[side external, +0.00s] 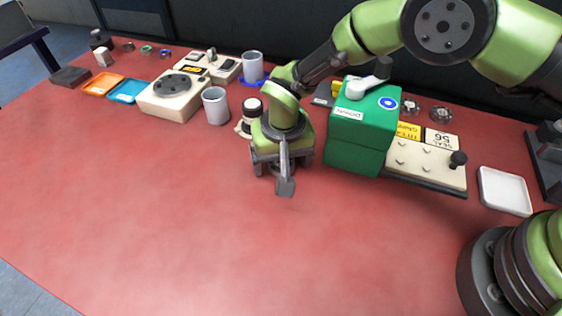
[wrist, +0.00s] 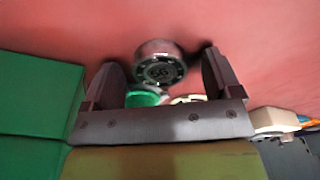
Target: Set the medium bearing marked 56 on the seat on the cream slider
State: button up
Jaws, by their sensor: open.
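In the wrist view a round metal bearing (wrist: 160,66) lies on the red table between and just beyond my fingertips. Its face carries a mark that looks like 56, small and blurred. My gripper (wrist: 165,80) is open, with a finger on each side of the bearing and visible gaps. In the side view my gripper (side external: 283,182) is low over the table, left of the green box, and hides the bearing. A cream slider plate (side external: 425,168) with small pegs and a dark knob lies right of the green box.
The green box (side external: 363,135) with a grey lever stands close right of my gripper. A jar (side external: 252,109) and a grey cup (side external: 215,106) stand to the left. Two bearings (side external: 425,109) lie behind the slider. A white tray (side external: 504,191) is far right. The front table is clear.

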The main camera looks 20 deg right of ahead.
jog(key=c, duration=1.2)
jog(key=shift+o, duration=0.2)
notch_tip(320, 180, up, 10)
jog(key=w+d+r, duration=0.1)
jog(key=d+r, duration=0.7)
jog(key=d, duration=0.1)
jog(key=s+d+r+m, duration=0.1)
jog(key=s+d+r, duration=0.4)
jog(key=d+r, duration=0.55)
jog(key=s+d+f+n, duration=0.2)
jog(key=s+f+n, duration=0.1)
jog(key=f, duration=0.7)
jog(key=shift+s+d+f, duration=0.2)
jog(key=shift+s+f, duration=0.05)
jog(key=shift+s, duration=0.6)
